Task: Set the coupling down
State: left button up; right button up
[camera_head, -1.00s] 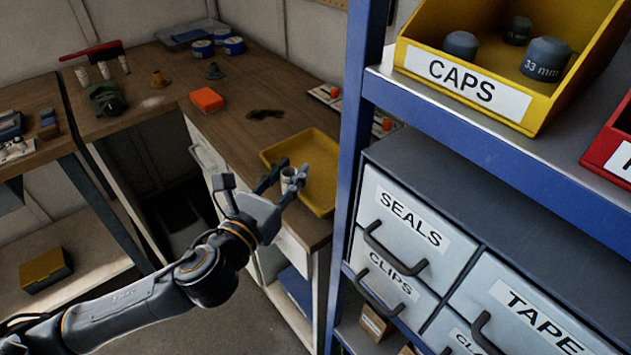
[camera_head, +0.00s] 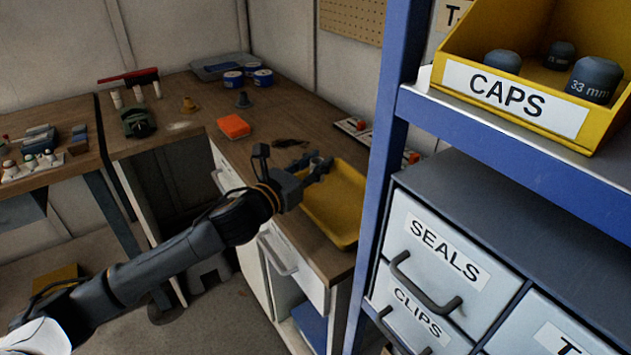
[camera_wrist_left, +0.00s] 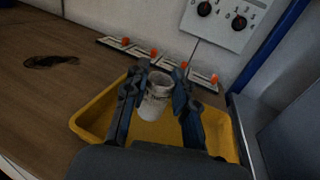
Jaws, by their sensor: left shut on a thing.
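My left gripper (camera_wrist_left: 158,98) is shut on a white, cup-like coupling (camera_wrist_left: 154,104) with dark lettering and an open top. In the left wrist view the coupling is roughly upright between the two fingers, over the yellow tray (camera_wrist_left: 88,124). Whether it touches the tray floor cannot be told. In the head view my left gripper (camera_head: 311,168) is at the left edge of the yellow tray (camera_head: 345,238), and the coupling is mostly hidden by the fingers. My right gripper is not in view.
The blue shelf post (camera_head: 385,190) stands just right of the tray. An orange box (camera_head: 233,126), blue tins (camera_head: 233,79) and a dark patch (camera_head: 290,142) lie farther back on the bench. Small boards with orange knobs (camera_wrist_left: 153,54) lie behind the tray.

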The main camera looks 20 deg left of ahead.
pick_arm(q)
jog(key=w+f, duration=0.1)
jog(key=w+a+f, duration=0.1)
jog(key=f, duration=0.1)
jog(key=shift+w+a+f, duration=0.15)
jog(key=shift+w+f, duration=0.15)
jog(key=shift+w, duration=0.05)
notch_tip(320, 180, down, 3)
jog(key=shift+f, duration=0.1)
jog(key=shift+f, duration=0.1)
jog(key=o, duration=0.8)
jog(key=shift+o, duration=0.2)
jog(key=b+v, duration=0.1)
jog(key=v, duration=0.9)
jog(key=shift+s+a+b, duration=0.15)
jog(key=shift+b, duration=0.25)
jog(key=shift+v, duration=0.8)
